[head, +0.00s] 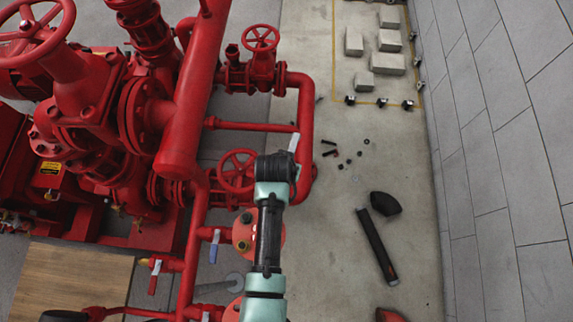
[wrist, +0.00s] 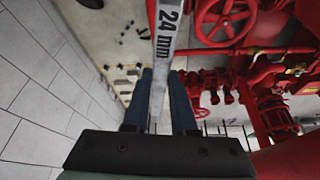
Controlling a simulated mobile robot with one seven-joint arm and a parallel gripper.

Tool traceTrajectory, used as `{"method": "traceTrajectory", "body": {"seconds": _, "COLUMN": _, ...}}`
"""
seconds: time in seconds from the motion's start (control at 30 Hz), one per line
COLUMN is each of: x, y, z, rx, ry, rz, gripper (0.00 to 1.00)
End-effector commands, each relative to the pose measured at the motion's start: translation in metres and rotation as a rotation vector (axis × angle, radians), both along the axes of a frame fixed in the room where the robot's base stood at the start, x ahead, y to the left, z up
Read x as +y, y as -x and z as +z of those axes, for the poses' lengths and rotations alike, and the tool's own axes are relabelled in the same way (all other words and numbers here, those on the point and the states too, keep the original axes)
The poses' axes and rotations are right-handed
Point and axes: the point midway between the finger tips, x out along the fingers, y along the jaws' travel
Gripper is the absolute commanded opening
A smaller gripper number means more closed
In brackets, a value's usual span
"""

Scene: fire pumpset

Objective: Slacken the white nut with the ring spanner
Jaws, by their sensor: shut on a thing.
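A flat pale grey spanner marked "24 mm" (wrist: 166,35) stands between my gripper's dark blue fingers (wrist: 165,85) in the wrist view. The fingers are shut on it. It runs up out of the top of the frame, so its ring end is out of view there. In the head view, a small pale end of the spanner (head: 293,143) shows beyond my arm's black wrist; my fingers are hidden there. A red flange (head: 270,228) beside my arm carries a green nut (head: 246,218) and a yellow nut (head: 241,245). I cannot make out the white nut in either view.
Red pipes (head: 307,110) and a handwheel (head: 237,170) stand close to my wrist. On the floor lie small dark parts (head: 340,155), a black tube (head: 377,247) and a black elbow (head: 385,204). Pale blocks (head: 388,64) sit farther back. A tiled wall (head: 500,160) bounds the right.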

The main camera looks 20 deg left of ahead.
Motion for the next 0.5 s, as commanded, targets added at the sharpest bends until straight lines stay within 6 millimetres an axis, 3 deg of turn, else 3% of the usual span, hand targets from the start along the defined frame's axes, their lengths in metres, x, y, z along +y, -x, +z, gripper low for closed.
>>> {"method": "traceTrajectory", "body": {"seconds": 0.5, "x": 0.0, "y": -0.001, "z": 0.03, "rx": -0.002, "ry": 0.0, "rz": 0.0, "gripper": 0.0}}
